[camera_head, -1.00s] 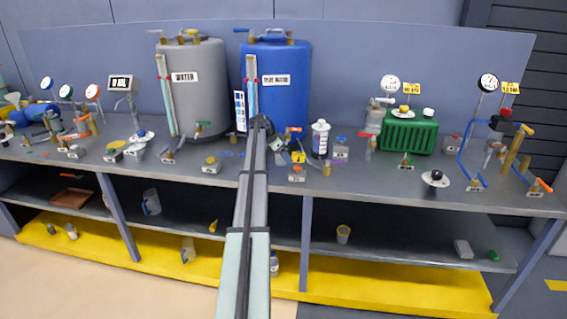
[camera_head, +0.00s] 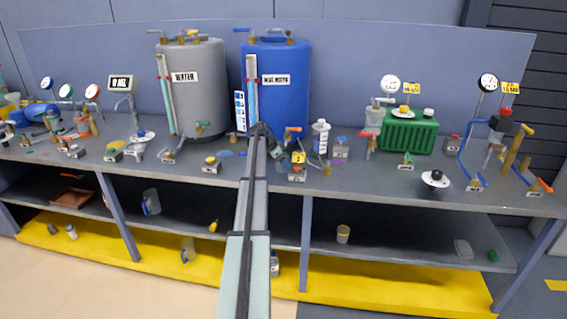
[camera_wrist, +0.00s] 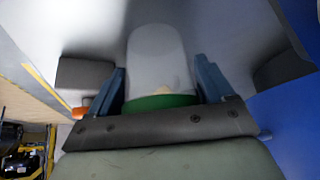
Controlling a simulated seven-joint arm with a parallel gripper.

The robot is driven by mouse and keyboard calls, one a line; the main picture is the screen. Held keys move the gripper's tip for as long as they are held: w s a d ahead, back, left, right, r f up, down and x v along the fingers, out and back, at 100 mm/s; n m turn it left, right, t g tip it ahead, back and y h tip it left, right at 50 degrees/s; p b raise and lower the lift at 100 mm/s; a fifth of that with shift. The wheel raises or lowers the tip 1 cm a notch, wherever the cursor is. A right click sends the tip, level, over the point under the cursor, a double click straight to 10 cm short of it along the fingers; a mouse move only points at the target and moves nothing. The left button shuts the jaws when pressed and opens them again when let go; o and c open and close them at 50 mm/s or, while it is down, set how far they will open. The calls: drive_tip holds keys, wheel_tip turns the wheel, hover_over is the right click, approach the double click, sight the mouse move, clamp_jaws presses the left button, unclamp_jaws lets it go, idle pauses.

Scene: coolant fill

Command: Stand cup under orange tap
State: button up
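In the wrist view, a pale, see-through cup (camera_wrist: 157,60) with a green band at its near end sits between the two blue fingers of my gripper (camera_wrist: 160,88). The fingers lie against its sides, so my gripper appears shut on it. In the head view, my gripper is at the foot of the blue tank (camera_head: 277,85), mostly hidden behind my arm, and the cup cannot be made out. The orange tap (camera_head: 293,129) is at the lower front of the blue tank, just right of my arm's end. An orange part (camera_wrist: 80,112) shows at the lower left of the wrist view.
A yellow tag (camera_head: 299,157) and a small grey block (camera_head: 297,174) stand close to the orange tap. A white bottle (camera_head: 321,138) is to its right. The grey water tank (camera_head: 190,90) stands left. The bench front (camera_head: 350,185) has some bare surface.

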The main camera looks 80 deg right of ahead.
drive_tip(key=v, duration=1.2)
drive_tip(key=shift+r, duration=0.15)
